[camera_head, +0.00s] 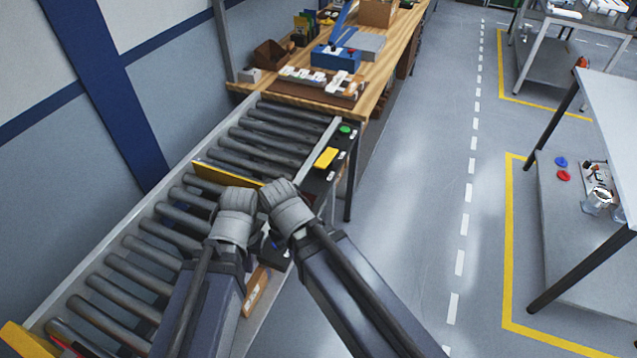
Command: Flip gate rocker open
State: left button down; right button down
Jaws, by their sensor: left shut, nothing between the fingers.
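A yellow rocker (327,158) sits on the dark control panel along the right side of the roller conveyor. A yellow-topped gate plate (228,176) stands across the rollers, partly hidden by my arms. My left gripper (237,200) is at the end of the left arm, over the conveyor's right side, below and left of the rocker and apart from it. It is shut and empty; its fingertips are hard to make out. My right arm's end (286,205) is beside it, nearer the rocker; the right gripper's fingers are hidden.
A green button (345,129) is on the panel beyond the rocker. The roller conveyor (262,140) runs up to a wooden bench (385,60) with trays and boxes. A grey table (590,210) stands at right. The floor between is clear.

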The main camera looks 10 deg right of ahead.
aim_at(324, 161)
jog(key=i+l+u, duration=0.25)
jog(key=l, duration=0.35)
jog(key=i+l+u, duration=0.25)
jog(key=i+l, duration=0.15)
jog(key=l, duration=0.3)
